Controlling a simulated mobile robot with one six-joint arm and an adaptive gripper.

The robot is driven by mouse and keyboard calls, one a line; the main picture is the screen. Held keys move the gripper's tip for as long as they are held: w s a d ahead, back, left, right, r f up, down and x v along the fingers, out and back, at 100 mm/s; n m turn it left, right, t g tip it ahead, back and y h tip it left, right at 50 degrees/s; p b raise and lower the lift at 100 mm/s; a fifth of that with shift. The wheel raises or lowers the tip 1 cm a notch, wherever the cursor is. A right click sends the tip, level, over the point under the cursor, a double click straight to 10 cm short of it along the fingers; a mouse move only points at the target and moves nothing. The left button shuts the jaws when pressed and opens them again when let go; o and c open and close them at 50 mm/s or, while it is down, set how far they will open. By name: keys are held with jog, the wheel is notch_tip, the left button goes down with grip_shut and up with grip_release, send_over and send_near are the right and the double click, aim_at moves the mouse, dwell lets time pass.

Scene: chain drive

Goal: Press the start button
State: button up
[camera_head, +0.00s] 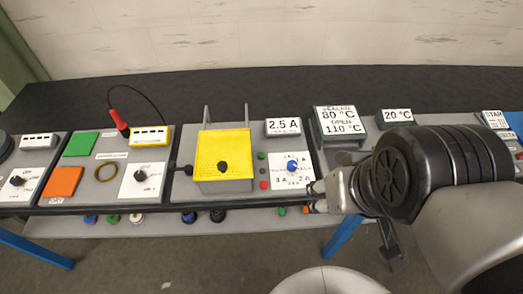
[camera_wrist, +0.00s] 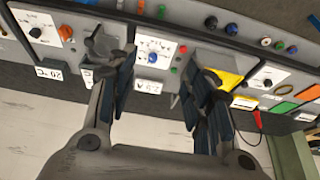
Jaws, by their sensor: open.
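A small green button (camera_head: 261,156) and a small red button (camera_head: 263,185) sit in a column on the grey panel, between the yellow cover and the blue dial (camera_head: 292,166). Any label naming the start button is too small to read. In the wrist view the green button (camera_wrist: 173,70) and red button (camera_wrist: 183,49) show between my fingers, near the right one. My gripper (camera_head: 318,195) is open and empty, low to the right of the dial in the head view. It also shows in the wrist view (camera_wrist: 160,78), fingers spread.
A yellow perforated cover (camera_head: 224,150) with two upright rods stands left of the buttons. A 2.5 A display (camera_head: 284,127) is behind the dial. A temperature sign (camera_head: 340,120) stands right. Several coloured knobs line the front edge below.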

grip_shut()
dwell(0.3)
dwell(1.3)
